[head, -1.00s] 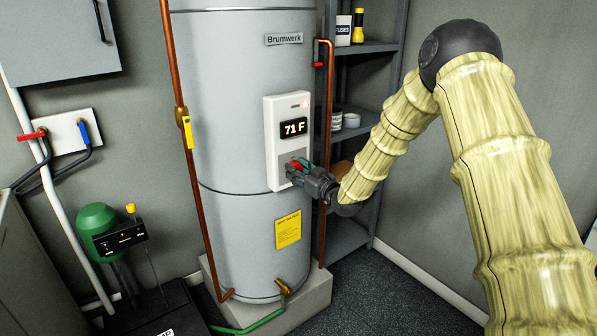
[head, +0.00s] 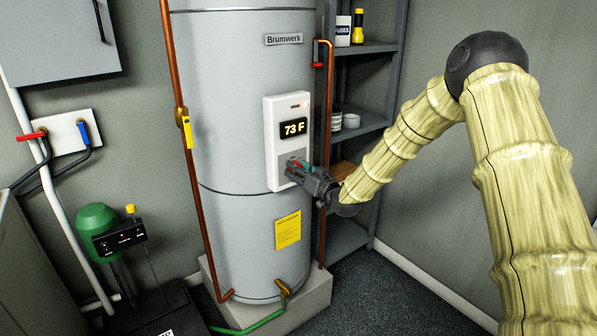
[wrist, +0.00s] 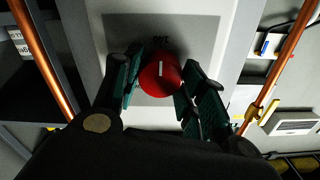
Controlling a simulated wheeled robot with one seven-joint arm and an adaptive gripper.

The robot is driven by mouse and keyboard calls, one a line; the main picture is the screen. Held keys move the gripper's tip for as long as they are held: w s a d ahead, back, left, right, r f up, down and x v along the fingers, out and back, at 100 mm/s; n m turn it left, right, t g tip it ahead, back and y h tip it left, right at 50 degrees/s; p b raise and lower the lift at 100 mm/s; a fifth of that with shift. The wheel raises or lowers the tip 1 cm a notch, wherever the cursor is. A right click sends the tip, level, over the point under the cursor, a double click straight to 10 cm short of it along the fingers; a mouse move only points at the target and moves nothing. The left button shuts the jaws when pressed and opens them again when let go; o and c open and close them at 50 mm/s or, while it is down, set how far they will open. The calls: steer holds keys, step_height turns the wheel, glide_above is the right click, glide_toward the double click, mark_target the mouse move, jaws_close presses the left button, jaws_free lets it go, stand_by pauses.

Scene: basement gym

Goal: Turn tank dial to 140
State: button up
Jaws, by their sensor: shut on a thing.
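The grey water tank (head: 245,120) stands upright with a white control panel (head: 274,118) on its front. The panel's display (head: 293,128) reads 73 F. A red round dial (wrist: 160,76) with a white pointer mark sits low on the panel. In the wrist view the mark points roughly toward the picture's top. My gripper (head: 298,167) is at the lower part of the panel, with a green finger on each side of the dial, shut on it. In the head view the gripper hides most of the dial.
Copper pipes run up the tank's left (head: 181,140) and right (head: 329,150) sides. A grey shelf (head: 360,122) stands close behind on the right. A green-topped pump (head: 97,218) is at the lower left. The floor (head: 385,290) at front right is clear.

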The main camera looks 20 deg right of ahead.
steer(key=shift+s+f, duration=0.1)
steer(key=shift+f, duration=0.1)
steer(key=o, duration=1)
steer(key=shift+r, duration=0.1)
steer(key=shift+o, duration=0.2)
steer(key=v, duration=1.2)
